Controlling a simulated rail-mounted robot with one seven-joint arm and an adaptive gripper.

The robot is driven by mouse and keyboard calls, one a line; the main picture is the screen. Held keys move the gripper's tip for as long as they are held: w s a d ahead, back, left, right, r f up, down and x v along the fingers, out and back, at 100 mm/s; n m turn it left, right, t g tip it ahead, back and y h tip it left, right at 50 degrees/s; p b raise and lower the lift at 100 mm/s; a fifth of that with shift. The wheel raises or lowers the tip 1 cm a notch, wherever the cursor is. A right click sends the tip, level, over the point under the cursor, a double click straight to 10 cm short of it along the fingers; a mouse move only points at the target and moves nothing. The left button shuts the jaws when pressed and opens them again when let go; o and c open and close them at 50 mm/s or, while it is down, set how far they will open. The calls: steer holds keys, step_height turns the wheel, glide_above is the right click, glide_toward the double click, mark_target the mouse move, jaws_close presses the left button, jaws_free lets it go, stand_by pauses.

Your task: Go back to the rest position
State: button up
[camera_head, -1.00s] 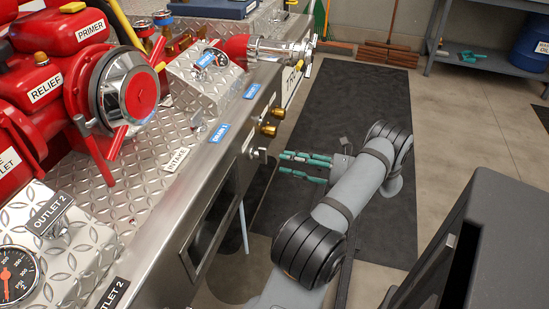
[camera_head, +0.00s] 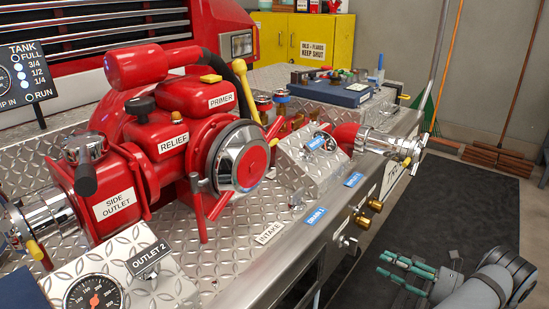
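My gripper (camera_head: 384,265) is at the lower right of the head view, with teal fingers pointing left toward the truck's side. The fingers are apart with a gap between them, and nothing shows in the gap. It hangs over the dark floor mat, clear of the bumper edge. My grey arm runs off the bottom right corner, so most of it is out of view.
The red pump (camera_head: 172,150) stands on the diamond-plate bumper (camera_head: 225,262) to the left. Brass knobs (camera_head: 368,213) stick out from the bumper's side near my gripper. The dark mat (camera_head: 465,205) is bare. A yellow cabinet (camera_head: 285,40) stands behind.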

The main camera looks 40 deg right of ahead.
steer(key=x, duration=1)
steer(key=shift+s, duration=0.1)
steer(key=shift+s, duration=0.1)
steer(key=v, duration=1.2)
steer(key=x, duration=1.2)
steer(key=shift+w+a, duration=0.15)
steer(key=shift+w, duration=0.1)
steer(key=m+p, duration=0.1)
steer(key=m, duration=0.9)
glide_toward(356, 248)
steer(key=shift+s+d, duration=0.4)
steer(key=shift+d, duration=0.2)
